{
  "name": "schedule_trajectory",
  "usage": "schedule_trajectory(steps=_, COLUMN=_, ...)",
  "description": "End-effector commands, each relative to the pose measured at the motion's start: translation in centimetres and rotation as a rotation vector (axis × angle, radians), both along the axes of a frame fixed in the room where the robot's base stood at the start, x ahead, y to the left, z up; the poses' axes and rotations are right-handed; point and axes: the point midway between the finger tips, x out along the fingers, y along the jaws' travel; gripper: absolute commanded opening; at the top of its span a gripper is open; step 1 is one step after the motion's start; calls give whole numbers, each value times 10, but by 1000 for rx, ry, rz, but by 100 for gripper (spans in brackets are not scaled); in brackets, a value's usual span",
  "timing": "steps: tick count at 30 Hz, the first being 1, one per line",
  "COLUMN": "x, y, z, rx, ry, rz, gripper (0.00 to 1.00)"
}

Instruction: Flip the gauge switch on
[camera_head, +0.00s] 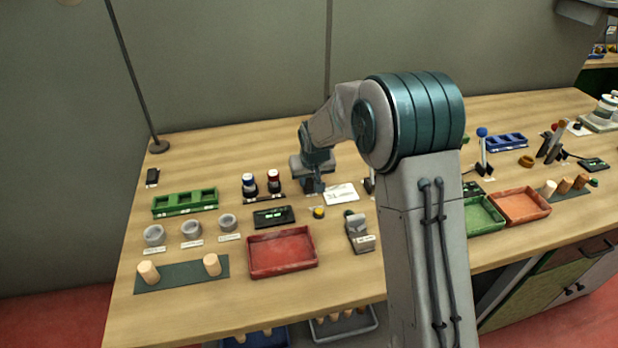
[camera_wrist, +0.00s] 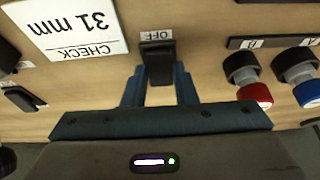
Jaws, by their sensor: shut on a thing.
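In the wrist view the gauge switch (camera_wrist: 157,62) is a small black block, with a white label reading OFF at its far end. My gripper (camera_wrist: 159,78) has its two blue fingers on either side of the switch and is shut on it. In the head view my gripper (camera_head: 313,186) is low over the table, between the red and blue knobs and a white card. The switch cannot be made out there, behind my gripper.
The white card (camera_wrist: 70,25) reads "31 mm CHECK". A blue knob (camera_wrist: 306,92) and a red knob (camera_wrist: 256,95) stand close on the right in the wrist view. A black display box (camera_head: 273,216) and red tray (camera_head: 283,253) lie nearer the table's front.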

Motion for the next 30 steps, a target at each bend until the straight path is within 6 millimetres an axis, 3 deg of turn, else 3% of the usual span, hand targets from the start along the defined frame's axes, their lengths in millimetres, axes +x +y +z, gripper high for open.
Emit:
schedule_trajectory(steps=15, x=10, y=4, z=5, rx=-90, ry=315, rz=1, gripper=3)
schedule_trajectory(steps=30, x=11, y=4, z=2, rx=-103, ry=364, rz=2, gripper=3)
